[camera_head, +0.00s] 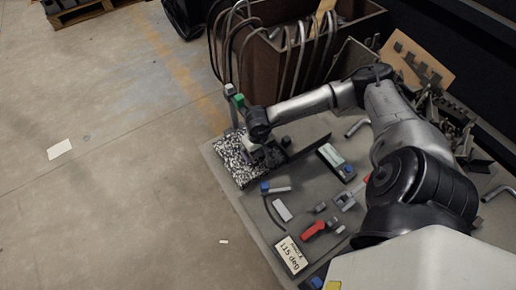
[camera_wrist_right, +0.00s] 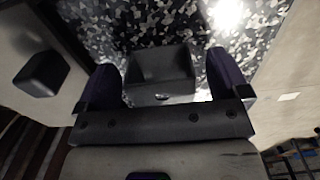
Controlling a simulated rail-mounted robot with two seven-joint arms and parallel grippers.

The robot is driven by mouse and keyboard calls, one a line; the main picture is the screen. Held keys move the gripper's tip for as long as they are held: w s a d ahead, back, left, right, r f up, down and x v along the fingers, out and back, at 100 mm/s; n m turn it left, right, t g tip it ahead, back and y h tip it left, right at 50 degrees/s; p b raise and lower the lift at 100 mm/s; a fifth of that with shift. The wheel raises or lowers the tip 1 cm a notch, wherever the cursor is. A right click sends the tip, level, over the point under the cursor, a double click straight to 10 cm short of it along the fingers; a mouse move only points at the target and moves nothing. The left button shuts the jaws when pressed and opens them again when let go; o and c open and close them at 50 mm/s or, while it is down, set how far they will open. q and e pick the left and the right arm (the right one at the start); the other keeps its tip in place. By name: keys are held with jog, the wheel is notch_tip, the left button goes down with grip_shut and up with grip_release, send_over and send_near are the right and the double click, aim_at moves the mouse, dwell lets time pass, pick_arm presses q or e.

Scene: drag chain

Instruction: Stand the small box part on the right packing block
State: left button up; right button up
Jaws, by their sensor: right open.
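The small box part (camera_wrist_right: 161,74) is dark and open-sided in the right wrist view, with black-and-white speckled material around it. My right gripper (camera_wrist_right: 165,88) is open, one finger on each side of the box with visible gaps. In the head view the right gripper (camera_head: 260,152) is low over the speckled slab (camera_head: 232,168) at the table's far left corner. The gripper hides the box there. I cannot tell separate left and right packing blocks apart in the speckled material. My left gripper is not in view.
A dark block (camera_wrist_right: 42,75) lies beside the speckled area in the right wrist view. On the table (camera_head: 262,222) are a red-handled tool (camera_head: 314,230), a boxed device (camera_head: 336,162), and a "115 deg" card (camera_head: 291,254). A brown bin (camera_head: 262,62) with hoses stands behind.

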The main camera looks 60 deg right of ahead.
jog(key=shift+c, duration=0.2)
jog(key=c, duration=1.1)
jog(key=shift+r, duration=0.1)
jog(key=shift+c, duration=0.3)
jog(key=shift+r, duration=0.2)
jog(key=shift+r+p, duration=0.35)
jog(key=shift+p, duration=0.1)
jog(key=shift+s, duration=0.1)
